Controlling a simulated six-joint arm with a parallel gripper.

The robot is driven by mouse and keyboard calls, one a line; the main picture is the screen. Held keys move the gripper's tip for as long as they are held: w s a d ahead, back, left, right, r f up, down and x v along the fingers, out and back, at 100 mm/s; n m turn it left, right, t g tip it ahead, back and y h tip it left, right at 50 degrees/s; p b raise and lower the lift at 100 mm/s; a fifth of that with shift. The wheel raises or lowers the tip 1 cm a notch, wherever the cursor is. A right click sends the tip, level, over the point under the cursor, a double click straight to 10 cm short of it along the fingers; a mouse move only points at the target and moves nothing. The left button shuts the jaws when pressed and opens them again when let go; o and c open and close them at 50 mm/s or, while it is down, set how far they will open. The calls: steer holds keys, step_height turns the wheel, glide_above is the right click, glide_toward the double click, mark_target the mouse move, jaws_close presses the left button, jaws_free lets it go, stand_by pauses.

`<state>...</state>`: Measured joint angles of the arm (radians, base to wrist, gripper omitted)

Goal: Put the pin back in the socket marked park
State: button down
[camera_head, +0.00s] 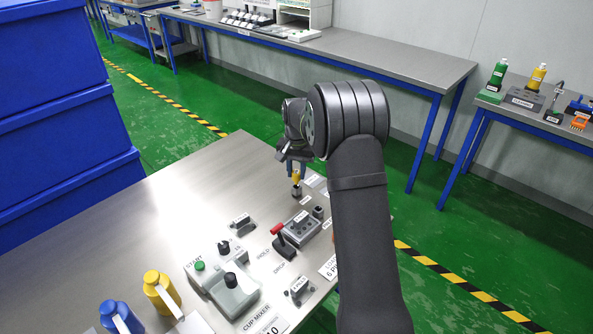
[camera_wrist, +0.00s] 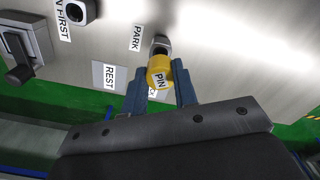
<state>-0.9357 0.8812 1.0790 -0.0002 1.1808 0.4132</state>
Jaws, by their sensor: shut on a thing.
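The pin (camera_wrist: 160,72) has a yellow head with the label PIN. My gripper (camera_wrist: 160,88) is shut on it, one blue-grey finger on each side. In the head view the yellow pin (camera_head: 296,177) shows just below my gripper (camera_head: 297,168), roughly upright. A small grey socket block (camera_wrist: 160,45) beside the PARK label (camera_wrist: 137,38) lies right by the pin, partly hidden by its head. In the head view a dark block (camera_head: 296,190) is directly under the yellow head. How far the pin is in the socket cannot be told.
A REST label (camera_wrist: 110,77) lies left of the pin. The table's far left is clear.

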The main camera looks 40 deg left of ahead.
mark_target(297, 172)
steer(key=shift+f, duration=1.6)
steer(key=c, duration=1.1)
jaws_free()
steer(key=shift+o, duration=0.2)
steer(key=shift+r, duration=0.1)
step_height(297, 172, up, 17)
steer(key=shift+r, duration=0.1)
